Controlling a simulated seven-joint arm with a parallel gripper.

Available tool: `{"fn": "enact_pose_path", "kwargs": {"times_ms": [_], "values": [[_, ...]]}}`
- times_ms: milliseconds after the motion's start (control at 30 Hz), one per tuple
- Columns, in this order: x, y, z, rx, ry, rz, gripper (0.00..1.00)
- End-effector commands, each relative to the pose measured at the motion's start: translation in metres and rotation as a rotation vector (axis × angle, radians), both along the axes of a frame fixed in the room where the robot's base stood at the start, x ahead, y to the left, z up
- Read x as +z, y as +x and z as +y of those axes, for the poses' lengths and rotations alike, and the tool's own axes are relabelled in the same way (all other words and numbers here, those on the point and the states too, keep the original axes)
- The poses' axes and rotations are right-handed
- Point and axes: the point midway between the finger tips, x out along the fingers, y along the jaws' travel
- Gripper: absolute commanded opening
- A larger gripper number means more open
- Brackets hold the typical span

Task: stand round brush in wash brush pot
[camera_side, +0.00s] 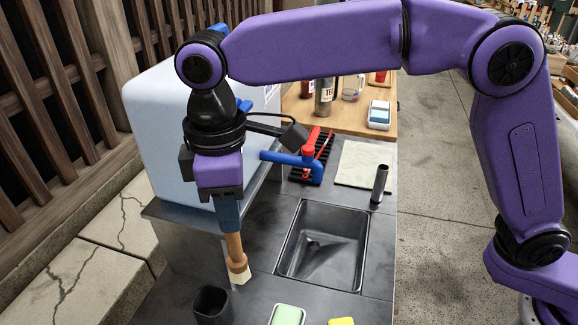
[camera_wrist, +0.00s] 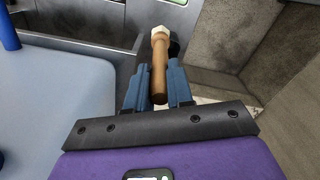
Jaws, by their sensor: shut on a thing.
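The round brush (camera_side: 238,262) has a tan wooden handle and a pale tip. My gripper (camera_side: 230,222) is shut on its handle and holds it nearly upright, pale tip downward, above the counter left of the sink. In the wrist view the brush (camera_wrist: 159,65) sits between the two blue fingers (camera_wrist: 157,88), with its pale tip pointing away. A dark, open-topped pot (camera_side: 212,306) stands on the counter at the lower left, below and slightly left of the brush tip. The brush is apart from the pot. The pot's inside is too dark to make out.
A sunken sink (camera_side: 350,250) lies right of the brush, with a blue and red tap (camera_side: 300,162) behind it. A dark upright cylinder (camera_side: 380,184) stands at its back right. A green-topped block (camera_side: 287,315) and a yellow item (camera_side: 341,321) lie in front. A pale blue box (camera_side: 160,130) rises behind my gripper.

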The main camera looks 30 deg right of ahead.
Motion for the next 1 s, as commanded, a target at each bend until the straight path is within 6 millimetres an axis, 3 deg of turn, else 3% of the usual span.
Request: {"fn": "enact_pose_path", "kwargs": {"times_ms": [100,300,567,1000], "values": [[-0.011,0.003,0.03,-0.04,-0.002,0.001,0.0],[-0.022,0.009,0.054,-0.091,0.0,0.0,0.0],[-0.03,0.01,0.06,-0.106,0.0,0.0,0.0],[-0.073,0.01,0.059,-0.105,-0.003,0.001,0.0]]}}
